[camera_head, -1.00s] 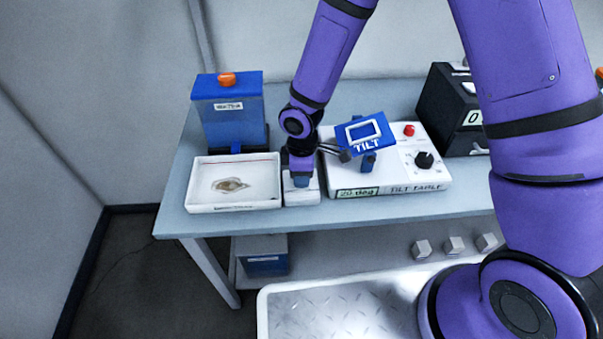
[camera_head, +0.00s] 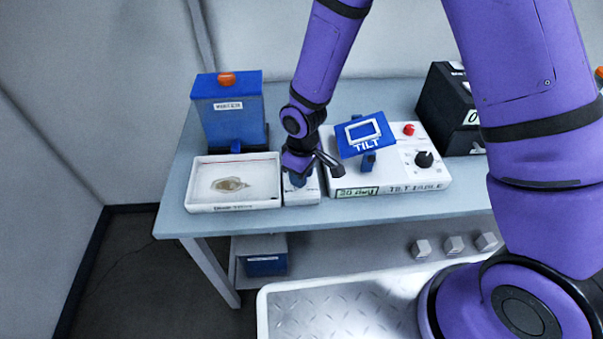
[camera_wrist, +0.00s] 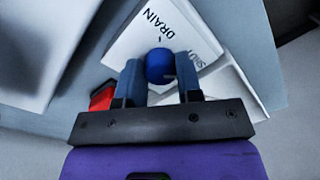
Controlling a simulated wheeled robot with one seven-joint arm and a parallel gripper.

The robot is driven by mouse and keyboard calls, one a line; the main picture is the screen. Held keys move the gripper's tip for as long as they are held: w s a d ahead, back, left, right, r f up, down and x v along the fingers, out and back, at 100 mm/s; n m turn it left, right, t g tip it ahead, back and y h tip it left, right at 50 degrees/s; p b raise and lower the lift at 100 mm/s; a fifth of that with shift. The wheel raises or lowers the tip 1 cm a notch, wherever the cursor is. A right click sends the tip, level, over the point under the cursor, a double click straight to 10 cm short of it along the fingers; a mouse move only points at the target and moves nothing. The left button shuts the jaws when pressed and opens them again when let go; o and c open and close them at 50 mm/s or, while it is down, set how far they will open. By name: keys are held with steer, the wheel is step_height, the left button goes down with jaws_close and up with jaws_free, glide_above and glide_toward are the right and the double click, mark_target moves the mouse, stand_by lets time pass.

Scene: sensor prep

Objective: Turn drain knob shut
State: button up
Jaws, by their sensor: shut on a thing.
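The blue round drain knob (camera_wrist: 160,66) sits on a white panel (camera_wrist: 130,48) marked DRAIN. A second word on the panel is partly covered. My gripper (camera_wrist: 160,80) has a finger on each side of the knob and is shut on it. In the head view, my gripper (camera_head: 299,178) points down over the small white drain box (camera_head: 302,197), between the white tray and the tilt table. The knob is mostly hidden by the gripper there.
A white tray (camera_head: 234,205) with a brownish patch is left of the drain box. A blue tank (camera_head: 229,112) with an orange cap stands behind it. The tilt table (camera_head: 395,188) with its blue plate (camera_head: 364,134) is close on the right. A black box (camera_head: 447,110) stands farther right.

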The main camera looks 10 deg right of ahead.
steer(key=o, duration=0.9)
steer(key=shift+o, duration=0.2)
steer(key=shift+r, duration=0.15)
step_height(320, 180, up, 11)
steer(key=shift+w+d+f, duration=0.15)
steer(key=shift+w+f, duration=0.05)
